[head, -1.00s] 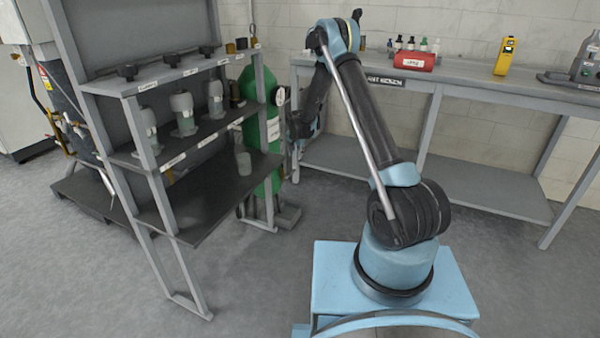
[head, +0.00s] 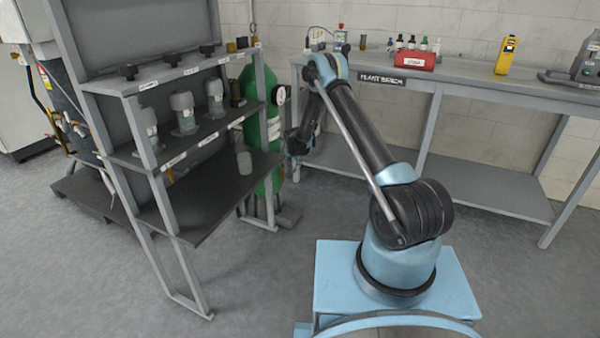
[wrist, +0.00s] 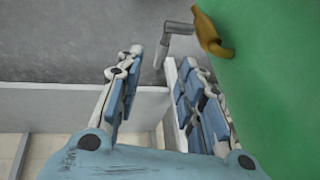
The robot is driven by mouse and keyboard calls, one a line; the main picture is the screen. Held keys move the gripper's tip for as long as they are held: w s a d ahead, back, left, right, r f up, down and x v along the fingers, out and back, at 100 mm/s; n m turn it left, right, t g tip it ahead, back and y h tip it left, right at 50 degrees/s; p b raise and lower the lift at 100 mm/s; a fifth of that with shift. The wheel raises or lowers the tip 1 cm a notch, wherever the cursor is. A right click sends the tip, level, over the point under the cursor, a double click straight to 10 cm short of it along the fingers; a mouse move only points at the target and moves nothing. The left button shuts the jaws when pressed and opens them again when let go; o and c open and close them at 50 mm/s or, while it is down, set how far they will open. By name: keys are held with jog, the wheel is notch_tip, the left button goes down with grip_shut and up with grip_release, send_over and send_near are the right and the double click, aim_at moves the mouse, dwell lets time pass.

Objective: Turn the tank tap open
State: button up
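The green tank (head: 249,93) stands behind the grey shelf rack in the head view. Its green side (wrist: 275,80) fills the right of the wrist view. A brass elbow fitting (wrist: 212,32) and a grey lever handle (wrist: 180,28) show at the top of the wrist view, beside the tank; they look like the tap. My gripper (wrist: 162,58) has its two blue-padded fingers spread apart, with nothing between them. The handle lies just beyond the fingertips, and I see no clear contact. In the head view, my gripper (head: 298,143) is small and dark beside the tank, and the tap cannot be made out.
The shelf rack (head: 215,205), with several capped bottles and black knobs, stands left of the tank. A long bench (head: 480,83) runs along the back wall with a red box (head: 416,60) and a yellow device (head: 506,54). Open floor (head: 255,275) lies between rack and base.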

aim_at(294, 170)
jog(key=shift+x, duration=2.65)
